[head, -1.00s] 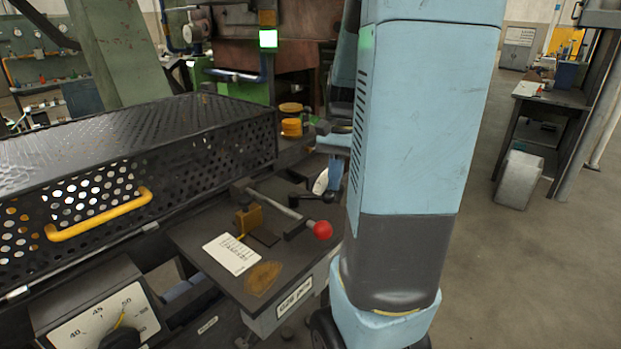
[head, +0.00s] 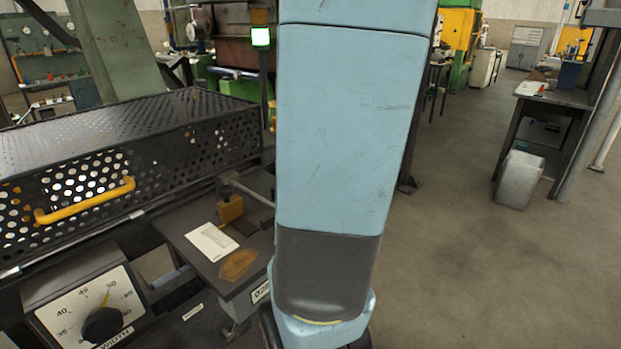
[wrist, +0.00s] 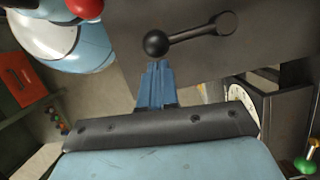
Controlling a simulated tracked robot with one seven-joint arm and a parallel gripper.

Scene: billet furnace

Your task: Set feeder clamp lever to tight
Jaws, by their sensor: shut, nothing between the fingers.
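In the wrist view a short lever with a black ball knob (wrist: 156,43) and a round pivot lies across a dark plate (wrist: 262,55). My gripper (wrist: 155,65) has its blue fingers together and empty. The tips are just below the black knob in the picture; whether they touch it I cannot tell. A red ball knob (wrist: 86,8) shows at the top left. In the head view a metal lever bar (head: 248,190) crosses the feeder plate (head: 190,221) and runs behind my arm. My arm hides the black-knobbed lever and my gripper there. No tight mark is readable.
A perforated guard (head: 205,140) with a yellow handle (head: 85,201) stands left of the plate. A width dial (head: 103,322) is in front of it. A white card (head: 212,242) lies on the plate. The floor (head: 450,240) at the right is open up to a bench.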

